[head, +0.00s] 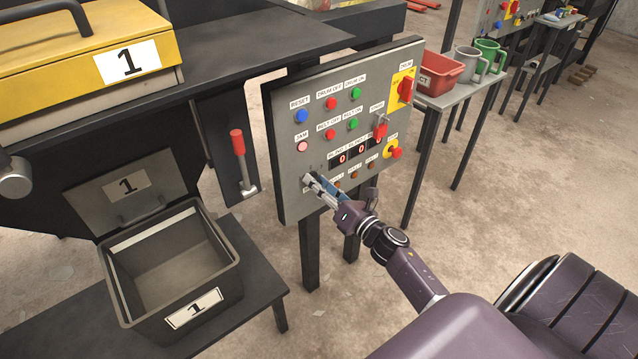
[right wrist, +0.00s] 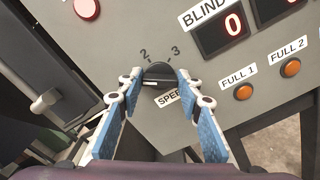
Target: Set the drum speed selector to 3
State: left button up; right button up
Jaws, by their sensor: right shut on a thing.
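The drum speed selector is a dark round knob (right wrist: 158,73) low on the left of the grey control panel (head: 290,120). The numbers 2 and 3 show above it in the right wrist view, and a partly covered "SPEE..." label shows below. A light line shows on the knob, but I cannot tell which number it points to. My right gripper (head: 309,181) is at the panel's lower left; in the right wrist view its blue-padded fingers (right wrist: 158,88) are closed on both sides of the knob. The head view mostly hides the knob behind the fingers. My left gripper is not in view.
Buttons and red displays (head: 361,149) sit just above and right of the gripper. A red-handled lever (head: 238,143) stands left of the panel. An open grey bin (head: 225,262) is at lower left. A red bin (head: 440,72) and mugs stand on a table at right.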

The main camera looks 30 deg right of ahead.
jog(key=shift+f+m+p, duration=0.2)
jog(key=shift+m+p, duration=2.05)
jog(key=shift+m, duration=9.15)
jog(key=o, duration=1.2)
jog(key=shift+c, duration=0.2)
jog(key=shift+s, duration=0.1)
jog(key=s+d, duration=0.1)
jog(key=s, duration=1.1)
